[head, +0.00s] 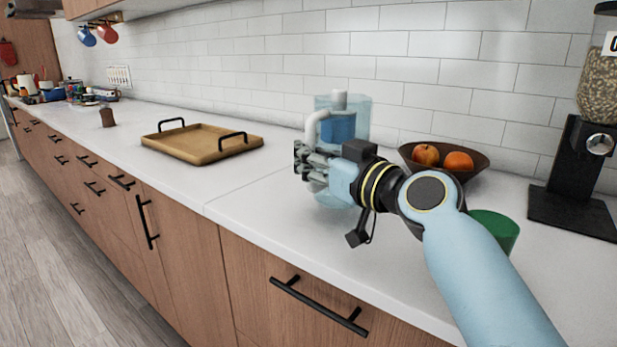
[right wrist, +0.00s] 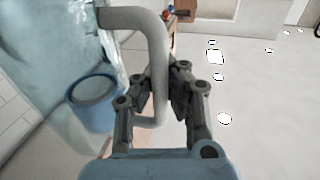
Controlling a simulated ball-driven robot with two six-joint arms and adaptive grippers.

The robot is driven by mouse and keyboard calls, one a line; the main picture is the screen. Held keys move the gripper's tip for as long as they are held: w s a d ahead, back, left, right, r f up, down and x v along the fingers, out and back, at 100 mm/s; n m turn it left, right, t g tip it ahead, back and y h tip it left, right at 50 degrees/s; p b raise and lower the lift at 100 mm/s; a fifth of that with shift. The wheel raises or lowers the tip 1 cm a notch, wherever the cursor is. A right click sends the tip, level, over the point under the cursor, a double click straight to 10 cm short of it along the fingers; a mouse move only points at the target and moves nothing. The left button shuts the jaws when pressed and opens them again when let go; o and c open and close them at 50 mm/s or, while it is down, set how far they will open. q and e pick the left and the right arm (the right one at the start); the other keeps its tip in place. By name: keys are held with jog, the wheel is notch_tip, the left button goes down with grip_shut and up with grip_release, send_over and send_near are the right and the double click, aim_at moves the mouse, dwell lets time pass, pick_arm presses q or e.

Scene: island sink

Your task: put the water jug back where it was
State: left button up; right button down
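The water jug (head: 359,110) is a clear bluish container with a pale lid, a blue inner part and a pale grey handle. It looks upright over the counter near the wall; my right gripper and wrist hide much of its lower part, and I cannot tell whether its base touches the counter. My right gripper (head: 303,160) is at the handle. In the right wrist view the handle (right wrist: 153,30) passes between the fingers (right wrist: 163,90), which are closed in on it. The jug's body (right wrist: 60,45) is left of the fingers there. My left gripper is not in view.
A wooden tray (head: 205,143) with black handles stands to the left. The counter (head: 265,195) between tray and jug is clear.

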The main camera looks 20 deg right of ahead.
aim_at(308, 187)
notch_tip(308, 187, down, 3)
jog(key=shift+r+b, duration=0.1)
jog(key=shift+b, duration=0.2)
jog(key=shift+f, duration=0.35)
jog(key=c, duration=1.5)
grip_release()
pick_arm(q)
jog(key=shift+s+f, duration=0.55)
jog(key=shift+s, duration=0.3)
pick_arm(e)
jog(key=shift+f, duration=0.1)
